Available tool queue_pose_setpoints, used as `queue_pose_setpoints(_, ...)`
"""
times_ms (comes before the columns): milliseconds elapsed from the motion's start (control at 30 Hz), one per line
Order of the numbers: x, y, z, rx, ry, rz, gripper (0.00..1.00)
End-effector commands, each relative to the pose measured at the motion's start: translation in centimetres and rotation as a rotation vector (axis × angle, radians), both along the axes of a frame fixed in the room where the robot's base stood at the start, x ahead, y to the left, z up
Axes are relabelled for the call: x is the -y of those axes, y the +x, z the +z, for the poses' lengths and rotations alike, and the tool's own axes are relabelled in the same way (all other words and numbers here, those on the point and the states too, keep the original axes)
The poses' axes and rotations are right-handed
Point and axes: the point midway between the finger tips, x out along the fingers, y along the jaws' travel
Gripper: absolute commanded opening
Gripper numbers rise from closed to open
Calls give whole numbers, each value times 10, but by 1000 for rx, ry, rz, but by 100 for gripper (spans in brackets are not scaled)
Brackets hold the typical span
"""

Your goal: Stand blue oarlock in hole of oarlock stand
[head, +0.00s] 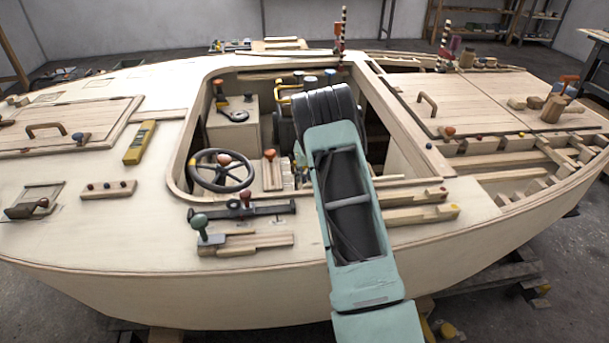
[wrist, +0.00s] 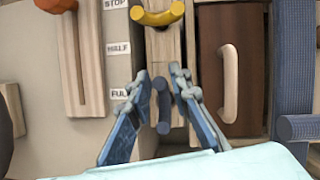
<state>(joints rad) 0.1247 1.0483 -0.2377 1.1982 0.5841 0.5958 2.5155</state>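In the wrist view, my gripper (wrist: 161,72) has its two blue fingers spread on either side of a narrow pale wooden strip. A dark blue rounded piece (wrist: 163,127), which looks like part of the blue oarlock, shows between the fingers, with a gap to each side. I cannot make out its full shape or whether it sits in a hole. A yellow curved piece (wrist: 157,14) lies ahead on the same wooden strip, which may be the oarlock stand (wrist: 162,48). In the head view, my arm hides the gripper and blue piece; a yellow curved piece (head: 290,93) shows in the cockpit.
A lever panel (wrist: 85,60) marked STOP, HALF and FULL stands left in the wrist view. A steering wheel (head: 220,171) stands by the cockpit's near left edge.

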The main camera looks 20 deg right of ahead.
Motion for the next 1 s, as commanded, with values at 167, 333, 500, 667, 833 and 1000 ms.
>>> queue_pose_setpoints(167, 0, 0, 0, 0, 0, 0, 32)
queue_pose_setpoints(333, 0, 0, 0, -1, 0, 0, 32)
queue_pose_setpoints(500, 0, -3, 8, 0, 0, 0, 32)
queue_pose_setpoints(667, 0, -12, 33, 2, -1, 2, 32)
queue_pose_setpoints(833, 2, -26, 65, 2, 0, 0, 32)
queue_pose_setpoints(1000, 3, -37, 91, 1, 0, 0, 32)
